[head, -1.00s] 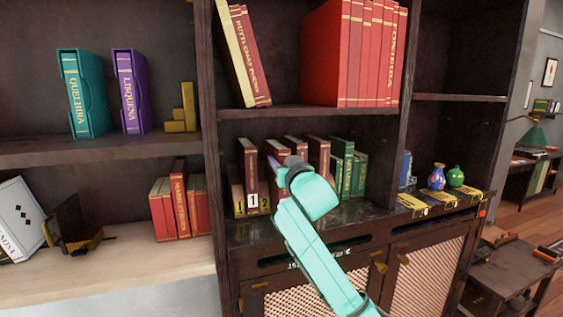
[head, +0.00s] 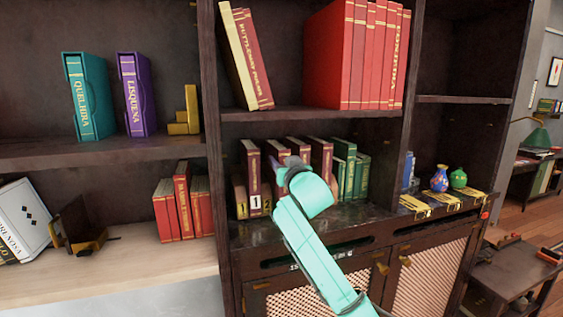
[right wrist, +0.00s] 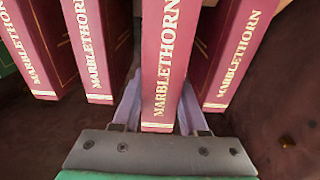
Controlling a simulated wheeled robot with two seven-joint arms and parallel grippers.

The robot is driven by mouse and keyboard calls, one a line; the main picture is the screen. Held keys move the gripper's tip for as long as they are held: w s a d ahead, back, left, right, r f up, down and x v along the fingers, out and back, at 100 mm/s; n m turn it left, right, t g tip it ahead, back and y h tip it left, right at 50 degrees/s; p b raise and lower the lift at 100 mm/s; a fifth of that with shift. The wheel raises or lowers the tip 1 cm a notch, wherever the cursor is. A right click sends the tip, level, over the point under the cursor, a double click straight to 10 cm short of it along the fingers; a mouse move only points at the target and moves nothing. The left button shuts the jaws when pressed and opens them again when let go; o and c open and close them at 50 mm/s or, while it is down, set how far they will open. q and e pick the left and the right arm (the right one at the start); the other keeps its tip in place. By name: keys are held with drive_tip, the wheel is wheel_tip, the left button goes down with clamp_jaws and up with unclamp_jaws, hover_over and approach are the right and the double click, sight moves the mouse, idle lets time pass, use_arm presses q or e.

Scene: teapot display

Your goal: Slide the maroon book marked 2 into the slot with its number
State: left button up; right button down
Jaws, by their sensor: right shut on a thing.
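My right gripper (right wrist: 160,92) is shut on a maroon book (right wrist: 164,60) with gold MARBLETHORN lettering; a finger lies along each side of it. No number on this book shows. In the head view my right arm and gripper (head: 284,172) reach into the lower middle shelf and hide most of the held book. The maroon book marked 1 (head: 254,172) stands upright just left of my gripper. A gold 2 (head: 267,203) shows low beside it, partly hidden; I cannot see the slot itself clearly. My left gripper is not in view.
More maroon books (head: 321,158) and green books (head: 345,165) stand right of my gripper in the same bay. Wooden uprights (head: 213,150) and a shelf board (head: 310,114) above bound it. The bay's front ledge (head: 350,214) is partly clear.

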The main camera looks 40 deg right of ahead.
drive_tip(key=shift+p+x, duration=0.75)
drive_tip(key=shift+x, duration=0.95)
drive_tip(key=shift+c, duration=1.8)
unclamp_jaws()
drive_tip(key=shift+r, duration=0.1)
drive_tip(key=shift+a, duration=0.1)
drive_tip(key=shift+s+a+f+b, duration=0.1)
drive_tip(key=shift+s+f+b, duration=0.25)
drive_tip(key=shift+f, duration=0.05)
drive_tip(key=b+v, duration=0.6)
drive_tip(key=v, duration=0.8)
drive_tip(key=shift+r, duration=0.3)
